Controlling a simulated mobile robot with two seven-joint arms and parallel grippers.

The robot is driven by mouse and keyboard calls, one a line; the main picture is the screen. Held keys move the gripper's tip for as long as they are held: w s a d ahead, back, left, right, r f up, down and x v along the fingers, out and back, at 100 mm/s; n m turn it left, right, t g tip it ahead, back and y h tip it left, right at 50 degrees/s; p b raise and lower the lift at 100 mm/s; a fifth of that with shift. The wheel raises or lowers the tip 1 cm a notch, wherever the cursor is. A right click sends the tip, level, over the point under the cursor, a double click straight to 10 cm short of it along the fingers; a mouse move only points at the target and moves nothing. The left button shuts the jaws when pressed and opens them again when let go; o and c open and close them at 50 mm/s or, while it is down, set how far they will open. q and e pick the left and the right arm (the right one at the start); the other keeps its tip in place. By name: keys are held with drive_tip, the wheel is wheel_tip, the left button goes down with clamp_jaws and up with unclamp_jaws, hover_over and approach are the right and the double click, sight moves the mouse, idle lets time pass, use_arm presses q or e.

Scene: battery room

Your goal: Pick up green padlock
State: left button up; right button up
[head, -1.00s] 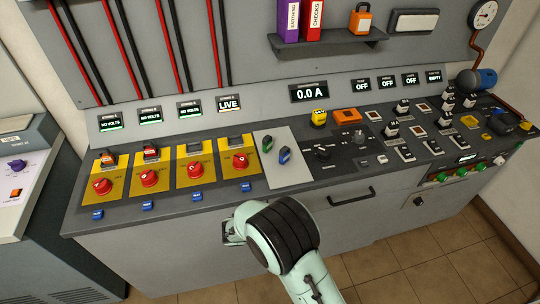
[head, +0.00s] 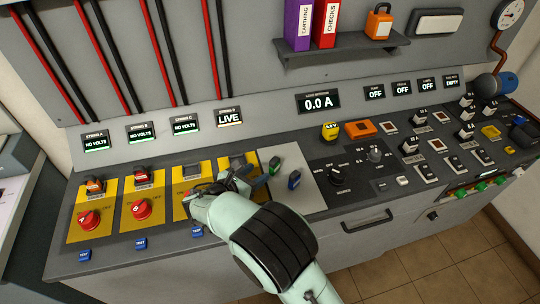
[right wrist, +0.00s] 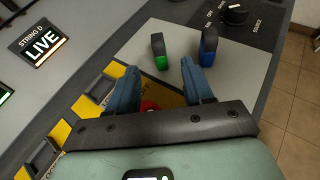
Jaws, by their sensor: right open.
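The green padlock (head: 275,166) has a dark shackle and lies on the light grey plate right of the yellow switch panels. It also shows in the right wrist view (right wrist: 159,53), just beyond the gap between my fingertips. A blue padlock (head: 294,180) lies close to its right, and it is in the right wrist view (right wrist: 208,46) too. My right gripper (head: 246,177) is open and empty, to the left of the green padlock. In the right wrist view its two fingers (right wrist: 158,74) point toward the green padlock without touching it. My left gripper is not in view.
Yellow panels with red rotary switches (head: 142,209) and blue tags line the console's left. A black knob panel (head: 340,178) lies right of the plate. An orange padlock (head: 379,22) stands on the shelf (head: 340,50). The light plate is clear around both padlocks.

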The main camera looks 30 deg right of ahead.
sight(275, 159)
drive_tip(key=x, duration=0.7)
drive_tip(key=shift+s+d, duration=0.1)
drive_tip(key=shift+d, duration=0.2)
drive_tip(key=shift+w+d+f+p, duration=0.1)
drive_tip(key=shift+w+d+f, duration=0.1)
drive_tip(key=shift+w+d, duration=0.45)
drive_tip(key=shift+w+d+f+p, duration=0.2)
drive_tip(key=shift+w+d, duration=0.15)
drive_tip(key=shift+d, duration=0.5)
drive_tip(key=shift+w+d+f+p, duration=0.15)
drive_tip(key=shift+w+d, duration=0.35)
drive_tip(key=shift+d, duration=0.25)
clamp_jaws()
